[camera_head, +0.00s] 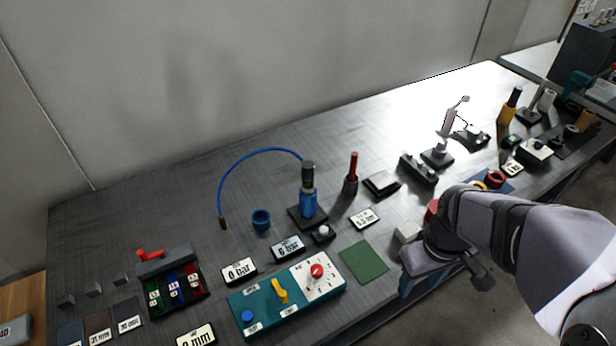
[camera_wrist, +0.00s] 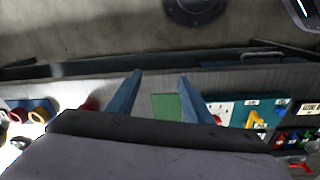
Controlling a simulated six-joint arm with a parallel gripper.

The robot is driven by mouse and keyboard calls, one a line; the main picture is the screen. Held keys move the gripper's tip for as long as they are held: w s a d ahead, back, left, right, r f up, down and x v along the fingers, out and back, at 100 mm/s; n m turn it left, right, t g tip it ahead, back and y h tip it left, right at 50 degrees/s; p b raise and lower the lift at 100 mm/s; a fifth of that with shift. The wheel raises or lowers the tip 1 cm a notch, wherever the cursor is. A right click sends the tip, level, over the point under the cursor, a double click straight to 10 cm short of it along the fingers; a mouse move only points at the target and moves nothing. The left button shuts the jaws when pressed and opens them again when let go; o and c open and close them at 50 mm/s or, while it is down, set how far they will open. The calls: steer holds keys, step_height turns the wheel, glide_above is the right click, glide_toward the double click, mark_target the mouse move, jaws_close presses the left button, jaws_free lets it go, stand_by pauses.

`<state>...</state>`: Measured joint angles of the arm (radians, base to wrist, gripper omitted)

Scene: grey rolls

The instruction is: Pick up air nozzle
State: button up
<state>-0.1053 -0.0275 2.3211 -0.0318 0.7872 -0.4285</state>
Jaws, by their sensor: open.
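The hose arches from a blue cylinder with a dark top (camera_head: 308,195) on a dark base. The tip hangs close above or touches the table, left of a small blue cup (camera_head: 261,219); I cannot tell which. My gripper (camera_head: 440,278) is far to the right, over the table's front edge. In the wrist view its two blue-grey fingers (camera_wrist: 160,78) are spread with nothing between them. The nozzle is not visible in the wrist view.
A teal panel (camera_head: 262,316) with knobs and a green mat (camera_head: 364,262) lie near the front edge. A red-topped tool (camera_head: 352,172) stands right of the blue cylinder. The table's back left is clear.

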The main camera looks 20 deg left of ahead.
steer(key=w+a+r+n+b, duration=0.1)
steer(key=w+a+r+n, duration=0.1)
steer(key=w+a+n, duration=0.3)
steer(key=n+t+y+b, duration=0.1)
steer(key=n+t+b, duration=0.35)
steer(key=n, duration=2.25)
glide_toward(308, 167)
steer(key=shift+g, duration=0.45)
steer(key=x, duration=0.5)
steer(key=shift+w+p+x, duration=0.15)
steer(key=shift+p+x, duration=0.1)
steer(key=shift+x, duration=1.6)
steer(key=shift+w+p+x, duration=0.1)
steer(key=shift+p+x, duration=0.1)
steer(key=shift+x, duration=1.65)
steer(key=shift+r, duration=0.1)
steer(key=shift+c, duration=0.5)
jaws_close()
